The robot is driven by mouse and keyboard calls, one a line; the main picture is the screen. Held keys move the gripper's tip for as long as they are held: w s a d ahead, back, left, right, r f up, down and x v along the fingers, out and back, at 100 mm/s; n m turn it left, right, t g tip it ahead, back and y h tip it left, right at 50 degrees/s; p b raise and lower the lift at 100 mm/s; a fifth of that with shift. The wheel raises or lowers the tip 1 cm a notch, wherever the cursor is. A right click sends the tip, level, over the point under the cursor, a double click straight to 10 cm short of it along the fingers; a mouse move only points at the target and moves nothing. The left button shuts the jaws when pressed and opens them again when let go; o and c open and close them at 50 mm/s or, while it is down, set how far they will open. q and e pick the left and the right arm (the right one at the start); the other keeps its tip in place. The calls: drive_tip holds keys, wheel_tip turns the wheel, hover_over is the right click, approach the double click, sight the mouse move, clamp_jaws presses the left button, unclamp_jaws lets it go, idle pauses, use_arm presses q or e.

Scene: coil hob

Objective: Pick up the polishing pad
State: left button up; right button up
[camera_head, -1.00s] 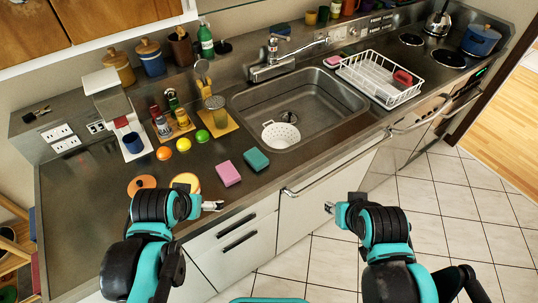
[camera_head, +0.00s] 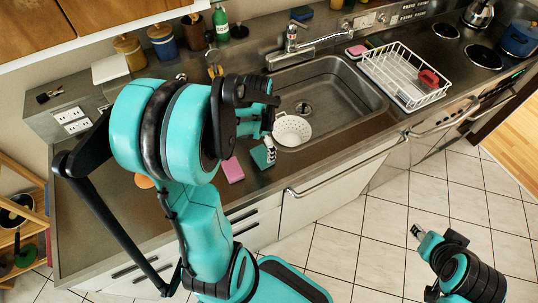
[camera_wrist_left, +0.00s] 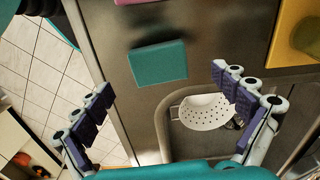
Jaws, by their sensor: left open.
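A flat teal rectangular pad (camera_head: 262,157) lies on the steel counter in front of the sink; it also shows in the left wrist view (camera_wrist_left: 158,64). A pink pad (camera_head: 233,170) lies to its left. I cannot tell from the pictures which is called the polishing pad. My left gripper (camera_head: 268,138) is over the counter by the teal pad and partly covers it in the head view. In the left wrist view its fingers (camera_wrist_left: 162,88) are wide apart, with nothing between them. My right gripper (camera_head: 418,232) is over the floor, too small to tell its opening.
A white strainer (camera_head: 291,129) sits in the sink (camera_head: 340,88), close to the teal pad. A white dish rack (camera_head: 400,75) stands right of the sink. A yellow board (camera_wrist_left: 285,35) is near the right finger. My left arm hides much of the left counter.

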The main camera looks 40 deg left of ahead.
sight(262, 155)
use_arm(q)
drive_tip(key=f+b, duration=0.1)
drive_tip(key=f, duration=0.4)
drive_tip(key=shift+w+d+f+b, duration=0.2)
drive_tip(key=shift+b, duration=0.2)
drive_tip(key=c, duration=1.1)
